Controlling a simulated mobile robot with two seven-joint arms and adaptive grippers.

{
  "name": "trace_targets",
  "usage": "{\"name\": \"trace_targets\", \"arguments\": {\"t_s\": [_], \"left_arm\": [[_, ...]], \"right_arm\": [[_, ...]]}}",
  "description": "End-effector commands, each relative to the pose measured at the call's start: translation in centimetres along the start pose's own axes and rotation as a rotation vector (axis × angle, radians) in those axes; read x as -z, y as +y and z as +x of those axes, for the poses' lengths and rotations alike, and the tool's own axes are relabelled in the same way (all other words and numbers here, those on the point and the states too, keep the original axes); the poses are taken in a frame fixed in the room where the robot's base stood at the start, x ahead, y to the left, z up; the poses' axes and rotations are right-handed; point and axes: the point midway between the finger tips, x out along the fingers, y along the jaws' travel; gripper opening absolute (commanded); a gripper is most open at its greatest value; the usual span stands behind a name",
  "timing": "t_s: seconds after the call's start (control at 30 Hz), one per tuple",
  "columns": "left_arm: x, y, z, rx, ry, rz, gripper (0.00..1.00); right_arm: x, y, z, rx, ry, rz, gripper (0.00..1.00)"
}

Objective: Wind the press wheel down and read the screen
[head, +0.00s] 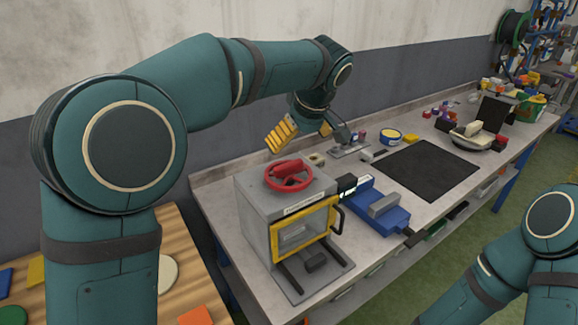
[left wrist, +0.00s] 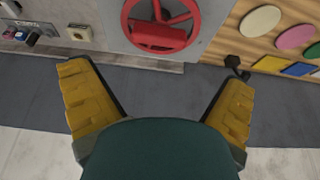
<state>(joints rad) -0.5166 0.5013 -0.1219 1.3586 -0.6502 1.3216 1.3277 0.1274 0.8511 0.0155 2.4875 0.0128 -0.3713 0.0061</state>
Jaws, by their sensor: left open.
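The red press wheel (head: 289,174) lies flat on top of a grey boxy press (head: 254,213) with a yellow-framed front window. In the left wrist view the wheel (left wrist: 160,24) is at the top centre, partly cut off by the frame edge. My left gripper (head: 303,132) is open and empty, above and behind the wheel, not touching it. Its yellow fingers (left wrist: 155,76) are spread wide in the left wrist view. A small dark panel with pale marks (head: 347,187) is at the press's right side; I cannot read it. My right gripper is out of view.
A blue device (head: 376,211) stands right of the press, and a black mat (head: 423,170) lies beyond it. A small metal stand (head: 350,150) is behind. A wooden board with coloured pieces (head: 183,236) is at left. The wall runs close behind the bench.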

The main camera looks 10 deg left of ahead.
Motion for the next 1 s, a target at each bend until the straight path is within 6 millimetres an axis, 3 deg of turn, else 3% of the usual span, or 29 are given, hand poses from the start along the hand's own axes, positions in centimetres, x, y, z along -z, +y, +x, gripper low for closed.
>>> {"name": "trace_targets", "arguments": {"t_s": [0.2, 0.43, 0.63, 0.93, 0.97, 1.0], "left_arm": [[-0.1, -0.1, 4.6, 0.003, -0.002, 0.001, 1.00], [-0.1, 0.0, 8.2, 0.002, -0.002, 0.001, 1.00], [0.0, 0.0, 9.5, 0.000, -0.001, 0.001, 1.00], [0.0, 0.0, 9.7, -0.001, -0.001, 0.001, 1.00], [0.0, 0.0, 9.7, -0.001, -0.001, 0.001, 0.93], [0.0, 0.0, 9.7, -0.001, -0.001, 0.001, 0.79]], "right_arm": [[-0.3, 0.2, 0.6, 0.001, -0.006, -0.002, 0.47], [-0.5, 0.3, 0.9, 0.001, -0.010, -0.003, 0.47], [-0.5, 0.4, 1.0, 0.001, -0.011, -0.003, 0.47], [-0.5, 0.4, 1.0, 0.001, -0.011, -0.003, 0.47], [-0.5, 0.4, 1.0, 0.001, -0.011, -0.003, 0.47], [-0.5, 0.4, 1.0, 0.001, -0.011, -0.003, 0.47]]}}
